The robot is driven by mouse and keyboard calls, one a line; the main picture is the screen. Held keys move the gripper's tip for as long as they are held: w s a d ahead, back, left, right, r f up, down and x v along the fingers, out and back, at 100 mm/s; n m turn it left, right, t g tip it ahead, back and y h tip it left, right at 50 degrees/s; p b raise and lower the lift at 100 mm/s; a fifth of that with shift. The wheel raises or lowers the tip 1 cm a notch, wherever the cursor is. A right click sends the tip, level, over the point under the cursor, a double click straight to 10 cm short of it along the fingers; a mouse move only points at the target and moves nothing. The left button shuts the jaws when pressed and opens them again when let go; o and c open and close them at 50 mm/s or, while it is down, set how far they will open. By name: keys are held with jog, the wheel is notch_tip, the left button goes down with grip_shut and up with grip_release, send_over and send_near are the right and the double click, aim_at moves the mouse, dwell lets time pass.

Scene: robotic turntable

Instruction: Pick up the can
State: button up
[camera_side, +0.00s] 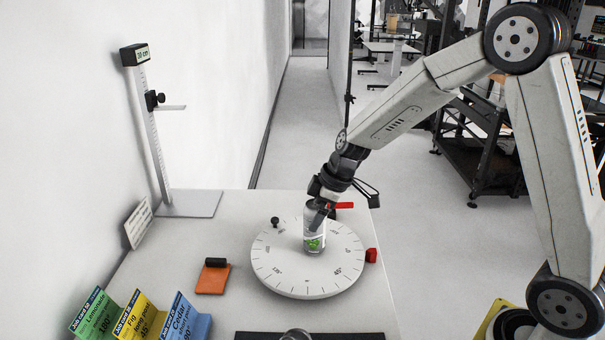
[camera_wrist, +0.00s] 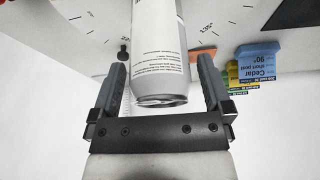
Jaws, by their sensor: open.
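A light grey can (camera_side: 314,236) with a green mark stands upright on the round white turntable (camera_side: 285,281), near its middle. My gripper (camera_side: 322,214) is at the can's upper part in the side view, partly covering it. In the wrist view the can (camera_wrist: 160,45) lies between the two fingers of my gripper (camera_wrist: 163,80), with its rim end toward the palm. A gap shows on each side of the can, so the fingers are open. The can's far end runs out of the wrist view.
A height gauge (camera_side: 150,120) stands at the back left. A small black knob (camera_side: 275,221) and a red block (camera_side: 371,255) are at the turntable's edge. An orange pad (camera_side: 212,280) lies left of it. Coloured cards (camera_side: 140,316) stand at the front left.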

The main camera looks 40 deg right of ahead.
jog(key=shift+w+a+f, duration=0.15)
jog(key=shift+f, duration=0.4)
grip_shut()
